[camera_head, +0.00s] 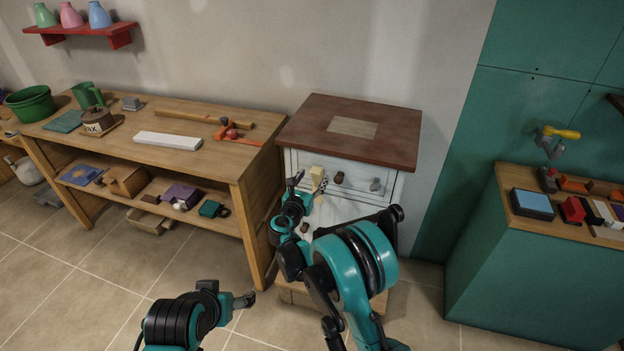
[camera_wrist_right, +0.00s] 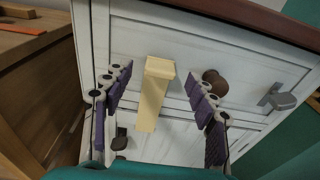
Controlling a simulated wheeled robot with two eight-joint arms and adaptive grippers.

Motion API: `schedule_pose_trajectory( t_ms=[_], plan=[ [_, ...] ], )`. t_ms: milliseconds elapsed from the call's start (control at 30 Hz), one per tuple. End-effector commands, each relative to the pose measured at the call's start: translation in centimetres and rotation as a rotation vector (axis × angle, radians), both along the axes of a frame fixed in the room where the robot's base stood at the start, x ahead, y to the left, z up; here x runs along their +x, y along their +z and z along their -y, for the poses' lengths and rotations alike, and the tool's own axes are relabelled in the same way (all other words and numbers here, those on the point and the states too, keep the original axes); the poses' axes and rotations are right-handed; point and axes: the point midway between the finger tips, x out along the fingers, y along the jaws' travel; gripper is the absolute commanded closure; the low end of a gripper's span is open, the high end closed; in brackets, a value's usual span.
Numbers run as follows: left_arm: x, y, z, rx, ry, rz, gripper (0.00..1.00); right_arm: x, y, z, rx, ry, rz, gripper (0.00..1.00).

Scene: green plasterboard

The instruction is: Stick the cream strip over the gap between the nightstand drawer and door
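The nightstand (camera_head: 400,152) has a dark brown top and a white front with a drawer (camera_wrist_right: 135,48) above a door. The cream strip (camera_wrist_right: 156,92) is upright against the front in the right wrist view, reaching down from the drawer across the line below it. Its upper end (camera_head: 317,173) shows in the head view. My right gripper (camera_wrist_right: 162,105) is open, with purple-padded fingers on either side of the strip and visible space between. Whether the strip lies flat is unclear. My left gripper (camera_head: 246,299) is low in front of the workbench, away from the nightstand; its fingers are too small to judge.
A brown knob (camera_wrist_right: 215,82) and grey latch (camera_wrist_right: 277,97) stick out right of the strip. A wooden workbench (camera_head: 225,160) with a white block (camera_head: 168,140) stands left. A green cabinet (camera_head: 530,270) with several small items stands right. The floor at front left is clear.

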Motion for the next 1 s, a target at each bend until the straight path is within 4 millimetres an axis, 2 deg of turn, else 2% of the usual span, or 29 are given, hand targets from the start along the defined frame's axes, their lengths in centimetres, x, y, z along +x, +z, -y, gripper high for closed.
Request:
schedule_pose_trajectory(
  t_ms=[267, 367, 700, 833, 1000],
  plan=[
    [0.0, 0.0, 0.0, 0.0, 0.0, 0.0, 0.25, -0.7, 0.1, -0.3, 0.0, 0.001, 0.0, 0.42],
    [0.0, 0.0, 0.0, 0.0, 0.0, 0.0, 0.25, -2.1, 0.2, -0.9, 0.0, 0.003, 0.0, 0.42],
    [0.0, 0.0, 0.0, 0.0, 0.0, 0.0, 0.25, -8.9, 0.8, -3.2, 0.0, 0.003, 0.0, 0.42],
    [0.0, 0.0, 0.0, 0.0, 0.0, 0.0, 0.25, -10.5, 0.9, -3.8, 0.0, 0.002, 0.0, 0.42],
    [0.0, 0.0, 0.0, 0.0, 0.0, 0.0, 0.25, -11.3, 1.0, -4.0, 0.0, 0.0, 0.0, 0.42]
  ],
)
